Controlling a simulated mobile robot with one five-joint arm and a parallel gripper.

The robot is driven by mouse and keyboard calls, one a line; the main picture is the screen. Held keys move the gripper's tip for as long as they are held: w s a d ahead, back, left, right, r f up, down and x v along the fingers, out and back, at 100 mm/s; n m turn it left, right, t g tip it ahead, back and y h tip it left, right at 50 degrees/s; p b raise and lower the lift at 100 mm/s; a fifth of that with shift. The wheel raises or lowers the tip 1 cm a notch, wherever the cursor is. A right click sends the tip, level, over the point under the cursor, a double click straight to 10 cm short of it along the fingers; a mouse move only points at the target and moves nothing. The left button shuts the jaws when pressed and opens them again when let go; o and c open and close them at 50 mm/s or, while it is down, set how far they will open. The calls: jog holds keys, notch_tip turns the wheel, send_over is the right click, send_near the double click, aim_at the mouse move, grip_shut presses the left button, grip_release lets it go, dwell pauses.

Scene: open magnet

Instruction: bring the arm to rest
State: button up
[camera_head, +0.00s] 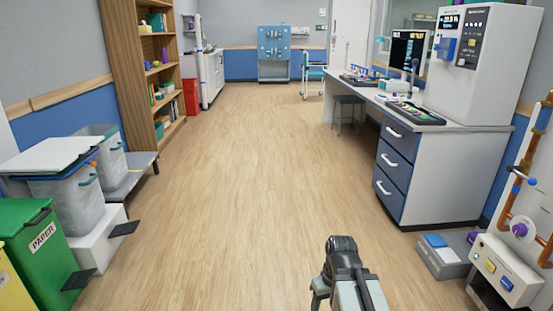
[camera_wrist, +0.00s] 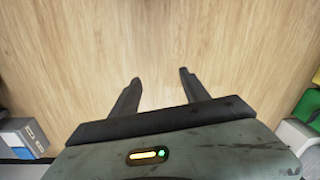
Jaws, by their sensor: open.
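My gripper (camera_wrist: 160,85) shows in the wrist view with its two dark fingers apart and nothing between them. Bare wooden floor (camera_wrist: 155,35) lies beyond the fingertips. In the head view my arm shows at the bottom, right of centre, over the floor (camera_head: 230,190). The fingers cannot be made out clearly there. My gripper touches nothing that I can see.
A desk with blue drawers (camera_head: 390,175) stands at the right. A grey box (camera_head: 442,258) and a panel with copper pipes (camera_head: 505,270) are at the lower right. Bins, one green (camera_head: 35,245), line the left, before a bookshelf (camera_head: 128,60). The middle floor is clear.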

notch_tip(320, 180, up, 38)
jog(key=d+m+h+p, duration=0.1)
jog(key=d+m+p, duration=0.1)
jog(key=p, duration=3.6)
jog(key=shift+w+m, duration=0.3)
jog(key=shift+m, duration=0.4)
jog(key=shift+d+f, duration=0.1)
jog(key=shift+c, duration=0.3)
